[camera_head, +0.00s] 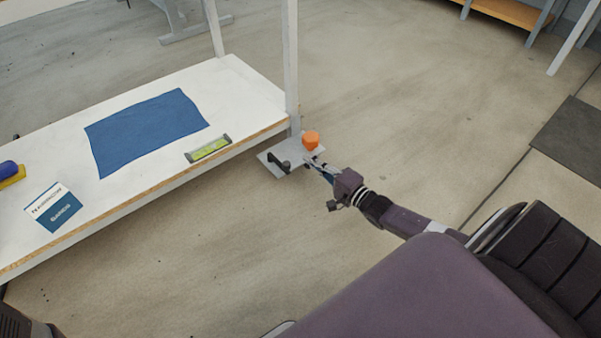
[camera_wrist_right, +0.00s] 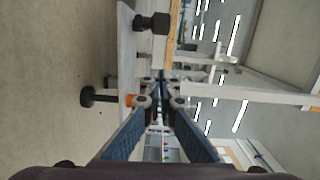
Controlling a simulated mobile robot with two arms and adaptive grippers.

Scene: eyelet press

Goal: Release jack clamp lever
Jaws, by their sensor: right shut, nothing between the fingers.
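A grey metal plate (camera_head: 272,161) sticks out at the bench's near right corner. A black lever-like part (camera_head: 284,162) and an orange knob (camera_head: 311,140) stand on it; which one is the jack clamp lever I cannot tell for sure. My right gripper (camera_head: 316,163) is at the plate's right edge, beside the orange knob, shut and empty. In the right wrist view its blue-padded fingers (camera_wrist_right: 162,92) meet ahead. There a bit of orange (camera_wrist_right: 130,101) shows by the left fingertip, partly hidden, with a black round-headed part (camera_wrist_right: 88,96) further left. Contact is unclear. My left gripper is out of view.
The white bench (camera_head: 240,88) carries a blue cloth (camera_head: 147,128), a green-yellow spirit level (camera_head: 208,149) and a blue-white box (camera_head: 54,207). A white upright post (camera_head: 290,60) rises by the plate. The concrete floor around the plate is clear.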

